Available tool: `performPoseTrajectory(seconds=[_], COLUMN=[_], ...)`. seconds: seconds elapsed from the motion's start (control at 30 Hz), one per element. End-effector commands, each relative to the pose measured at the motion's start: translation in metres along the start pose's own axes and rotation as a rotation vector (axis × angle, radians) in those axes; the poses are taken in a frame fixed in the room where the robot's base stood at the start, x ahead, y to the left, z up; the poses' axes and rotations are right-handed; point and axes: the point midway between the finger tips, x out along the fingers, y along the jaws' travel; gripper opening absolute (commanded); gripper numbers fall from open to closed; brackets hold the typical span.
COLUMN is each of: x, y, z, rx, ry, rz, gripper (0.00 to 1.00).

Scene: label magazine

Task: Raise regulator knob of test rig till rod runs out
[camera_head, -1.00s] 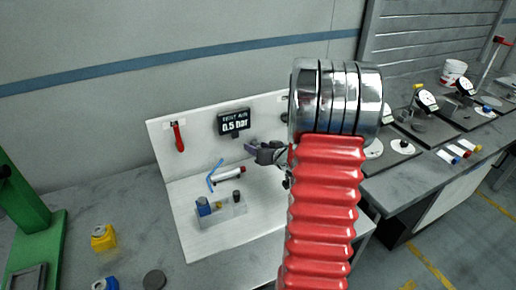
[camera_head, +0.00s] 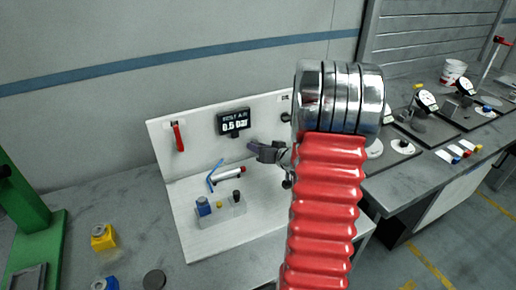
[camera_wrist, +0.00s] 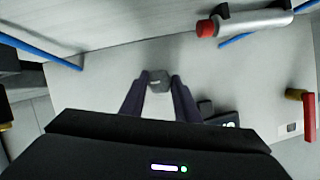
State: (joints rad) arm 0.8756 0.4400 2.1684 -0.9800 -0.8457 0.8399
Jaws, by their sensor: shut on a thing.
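The test rig is a white back panel (camera_head: 205,148) with a white base. Its dark display (camera_head: 233,122) seems to read 0.6 bar in small digits. My gripper (camera_head: 252,147) is at the panel, just below and right of the display. In the wrist view its dark fingers (camera_wrist: 158,85) are shut on the grey regulator knob (camera_wrist: 158,77), one on each side. In the head view the fingers hide the knob. A silver cylinder with a red end (camera_head: 229,174) lies on the rig with blue hose; it also shows in the wrist view (camera_wrist: 245,22). I see no rod clearly extended.
A red-handled part (camera_head: 178,137) hangs on the panel's left. A clear block with small blue, yellow and black parts (camera_head: 222,213) stands on the base. A yellow-capped item (camera_head: 103,237) and a dark disc (camera_head: 154,280) lie on the grey bench. My red arm hides the rig's right side.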

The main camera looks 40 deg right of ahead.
Motion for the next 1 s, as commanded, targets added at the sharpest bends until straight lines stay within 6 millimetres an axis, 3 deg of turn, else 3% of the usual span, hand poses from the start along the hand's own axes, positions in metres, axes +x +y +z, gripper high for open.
performPoseTrajectory(seconds=[0.3,0.63,0.67,0.9,1.0], x=[-0.0001,-0.0003,-0.0003,-0.0003,-0.0003], y=[0.0024,0.0024,0.0024,0.0019,0.0017], z=[-0.0004,-0.0006,-0.0006,-0.0003,-0.0002], rx=[0.138,0.147,0.147,0.147,0.147], ry=[0.0,0.0,0.0,0.0,-0.001], rz=[-0.055,-0.059,-0.058,-0.059,-0.06], gripper=[0.06,0.06,0.29,0.46,0.47])
